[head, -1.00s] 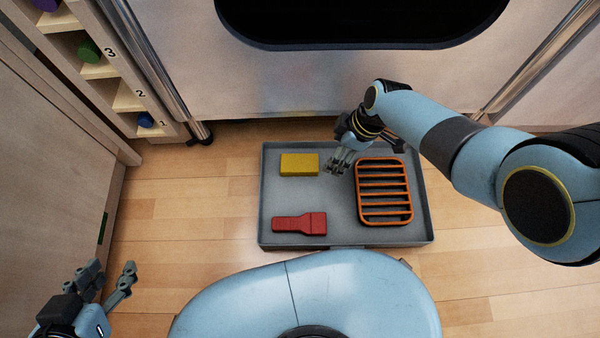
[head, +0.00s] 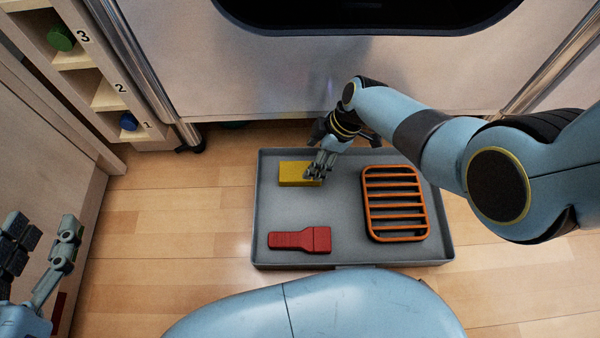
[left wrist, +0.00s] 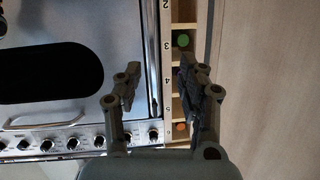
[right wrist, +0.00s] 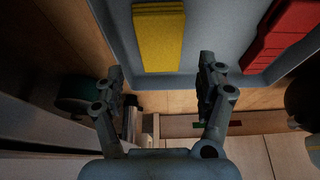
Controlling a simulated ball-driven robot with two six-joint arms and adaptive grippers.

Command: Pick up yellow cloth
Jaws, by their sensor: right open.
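The yellow cloth (head: 297,172) is a folded block lying in the upper left of the grey tray (head: 350,262). My right gripper (head: 318,174) is at the cloth's right end in the head view and covers part of that end. In the right wrist view the cloth (right wrist: 158,38) lies ahead of the open, empty fingers (right wrist: 160,75), with nothing between them. My left gripper (head: 40,255) is at the far left, away from the tray. Its fingers are apart and empty in the left wrist view (left wrist: 155,85).
A red tool-like object (head: 300,240) lies in the tray's lower left, and an orange rack (head: 393,203) at its right. The cooker front (head: 260,80) stands behind the tray. A numbered shelf (head: 105,95) with a green (head: 61,37) and a blue knob (head: 128,121) is at the left.

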